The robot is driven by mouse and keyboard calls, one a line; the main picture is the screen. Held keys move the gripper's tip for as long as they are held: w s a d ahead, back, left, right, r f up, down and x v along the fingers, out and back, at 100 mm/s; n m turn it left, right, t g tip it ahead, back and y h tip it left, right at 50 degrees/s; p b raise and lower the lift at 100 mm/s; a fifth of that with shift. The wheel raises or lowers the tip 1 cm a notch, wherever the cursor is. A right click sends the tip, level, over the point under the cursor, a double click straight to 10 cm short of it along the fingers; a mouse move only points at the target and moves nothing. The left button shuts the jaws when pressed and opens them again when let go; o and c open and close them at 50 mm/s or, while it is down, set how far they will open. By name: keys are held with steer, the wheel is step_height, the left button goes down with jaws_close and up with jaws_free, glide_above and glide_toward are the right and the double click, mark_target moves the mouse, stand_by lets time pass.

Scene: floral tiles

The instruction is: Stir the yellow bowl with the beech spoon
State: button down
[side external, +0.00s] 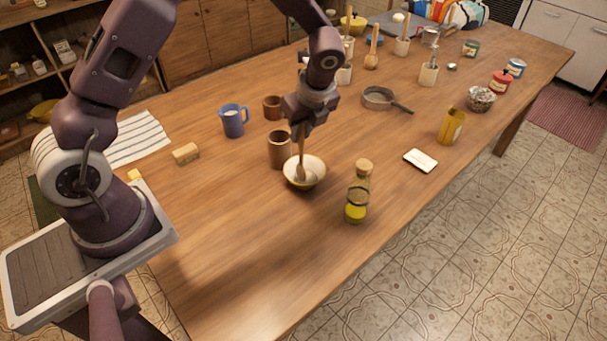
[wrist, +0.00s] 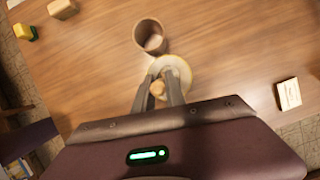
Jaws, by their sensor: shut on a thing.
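The yellow bowl (side external: 305,181), pale inside, stands on the wooden table in front of my arm; it also shows in the wrist view (wrist: 181,68), partly hidden by the fingers. My gripper (side external: 302,127) is above the bowl, pointing down, and is shut on the beech spoon (side external: 301,160). The spoon is nearly upright, with its lower end inside the bowl. In the wrist view the top of the spoon (wrist: 157,88) shows between the fingers (wrist: 159,95). I cannot tell whether the spoon touches the bowl's bottom.
A brown cup (side external: 279,150) stands close behind the bowl to the left. A corked bottle of yellow liquid (side external: 357,193) stands to the right. A blue mug (side external: 233,121), a pan (side external: 380,98) and a white card (side external: 421,160) are farther off. The table's near part is clear.

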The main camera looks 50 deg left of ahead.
steer(key=shift+a, duration=0.1)
steer(key=shift+w+r, duration=0.2)
steer(key=shift+r, duration=0.75)
steer(key=shift+w+r, duration=0.15)
steer(key=shift+r, duration=0.8)
steer(key=shift+w+r, duration=0.2)
steer(key=shift+r, duration=0.75)
